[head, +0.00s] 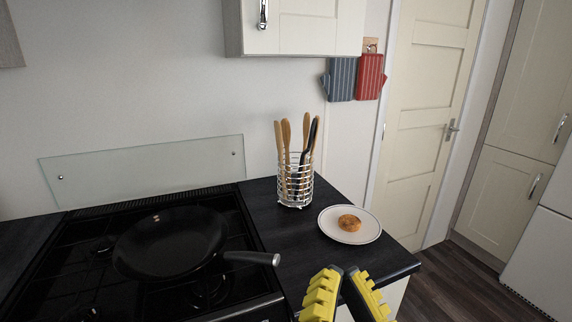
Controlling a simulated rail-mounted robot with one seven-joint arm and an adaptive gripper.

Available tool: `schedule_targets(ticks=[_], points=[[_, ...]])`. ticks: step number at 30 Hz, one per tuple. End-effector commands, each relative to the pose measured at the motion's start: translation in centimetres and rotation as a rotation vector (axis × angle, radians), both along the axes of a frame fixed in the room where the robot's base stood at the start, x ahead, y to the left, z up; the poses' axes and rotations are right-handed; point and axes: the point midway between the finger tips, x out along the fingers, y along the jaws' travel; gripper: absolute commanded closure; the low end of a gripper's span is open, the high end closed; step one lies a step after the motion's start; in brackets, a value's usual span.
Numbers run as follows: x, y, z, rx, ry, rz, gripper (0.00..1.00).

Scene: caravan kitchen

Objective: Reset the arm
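My gripper (343,272) shows at the bottom edge of the head view, with two yellow ribbed fingers and dark parts between them. The fingers lean toward each other at their upper ends. Whether they touch is not clear from this angle. No object shows between them. The gripper is in front of the counter's front edge, below the plate in the picture. The rest of the arm is out of view.
A white plate (330,229) with a round brown pastry (350,222) lies on the dark counter (262,207). A wire utensil holder (296,195) stands behind it. A black pan (168,244) sits on the hob, its handle (250,257) pointing right. A wall cabinet (303,27) hangs above.

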Motion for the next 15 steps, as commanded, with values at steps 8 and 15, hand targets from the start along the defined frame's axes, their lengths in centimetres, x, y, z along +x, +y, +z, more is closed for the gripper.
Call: schedule_targets(ticks=[8, 15], points=[[-0.5, -1.7, 7.2, -0.293, 0.031, -0.196, 1.00], [-0.5, -1.7, 17.2, -0.283, 0.031, -0.191, 1.00]])
